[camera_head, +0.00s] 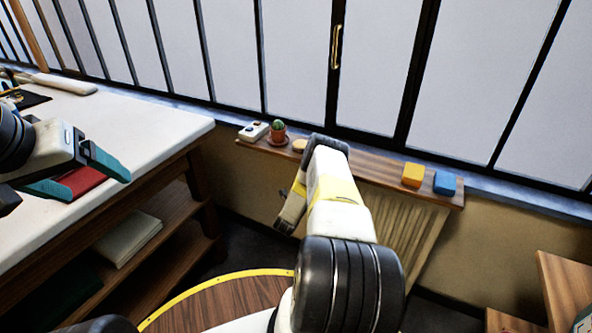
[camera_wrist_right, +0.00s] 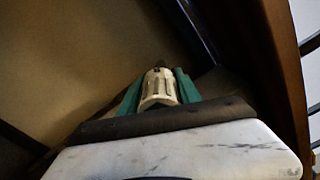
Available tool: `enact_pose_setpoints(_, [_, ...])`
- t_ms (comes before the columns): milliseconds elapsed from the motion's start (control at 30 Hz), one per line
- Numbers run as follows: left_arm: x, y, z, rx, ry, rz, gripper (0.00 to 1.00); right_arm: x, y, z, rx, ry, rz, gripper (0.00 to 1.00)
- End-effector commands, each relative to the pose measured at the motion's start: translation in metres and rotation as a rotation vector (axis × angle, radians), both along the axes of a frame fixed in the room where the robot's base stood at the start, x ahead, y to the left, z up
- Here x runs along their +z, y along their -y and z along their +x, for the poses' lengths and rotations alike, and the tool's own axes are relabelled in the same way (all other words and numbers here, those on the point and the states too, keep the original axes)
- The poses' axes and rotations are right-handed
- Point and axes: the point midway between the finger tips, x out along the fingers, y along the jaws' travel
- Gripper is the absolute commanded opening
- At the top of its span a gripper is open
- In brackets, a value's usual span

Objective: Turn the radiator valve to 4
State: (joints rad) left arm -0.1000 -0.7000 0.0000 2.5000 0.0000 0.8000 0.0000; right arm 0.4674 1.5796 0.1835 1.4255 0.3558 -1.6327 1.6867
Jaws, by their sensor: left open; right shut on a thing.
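The radiator valve (camera_wrist_right: 159,86) is a cream ribbed knob in the right wrist view. My right gripper (camera_wrist_right: 160,82) has one green finger on each side of it and is shut on it. The number markings on the valve cannot be read. In the head view my right arm covers the valve and the gripper's fingers. The radiator (camera_head: 396,227) is a cream ribbed panel under the wooden shelf. My left gripper (camera_head: 98,186) is open above the white table at the left, with a red item (camera_head: 82,181) visible between its teal fingers.
The wooden shelf (camera_head: 375,178) over the radiator carries a potted cactus (camera_head: 278,131), a white socket-like block (camera_head: 253,131), a yellow block (camera_head: 413,175) and a blue block (camera_head: 446,183). The white table (camera_head: 130,122) stands left. A round wooden surface with yellow rim (camera_head: 215,281) lies in front.

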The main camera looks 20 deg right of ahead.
Motion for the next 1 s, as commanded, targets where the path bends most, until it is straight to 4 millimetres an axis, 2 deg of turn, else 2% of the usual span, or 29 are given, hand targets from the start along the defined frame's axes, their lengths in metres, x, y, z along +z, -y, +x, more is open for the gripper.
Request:
enact_pose_setpoints(500, [0.0000, 0.0000, 0.0000, 0.000, 0.000, 0.000, 0.79, -0.0023, -0.0022, -0.0010, 0.002, 0.010, 0.014, 0.00])
enact_pose_setpoints(533, [0.0000, 0.0000, 0.0000, 0.000, 0.000, 0.000, 0.79, -0.0023, -0.0022, -0.0010, 0.002, 0.010, 0.014, 0.45])
enact_pose_setpoints(600, [0.0000, 0.0000, 0.0000, 0.000, 0.000, 0.000, 0.79, -0.0021, -0.0019, -0.0009, 0.002, 0.010, 0.014, 0.59])
enact_pose_setpoints(633, [0.0000, 0.0000, 0.0000, 0.000, 0.000, 0.000, 0.79, -0.0018, -0.0017, -0.0008, 0.002, 0.011, 0.014, 0.61])
enact_pose_setpoints(1000, [0.0000, 0.0000, 0.0000, 0.000, 0.000, 0.000, 0.79, -0.0014, -0.0047, -0.0036, 0.001, 0.011, 0.013, 0.61])
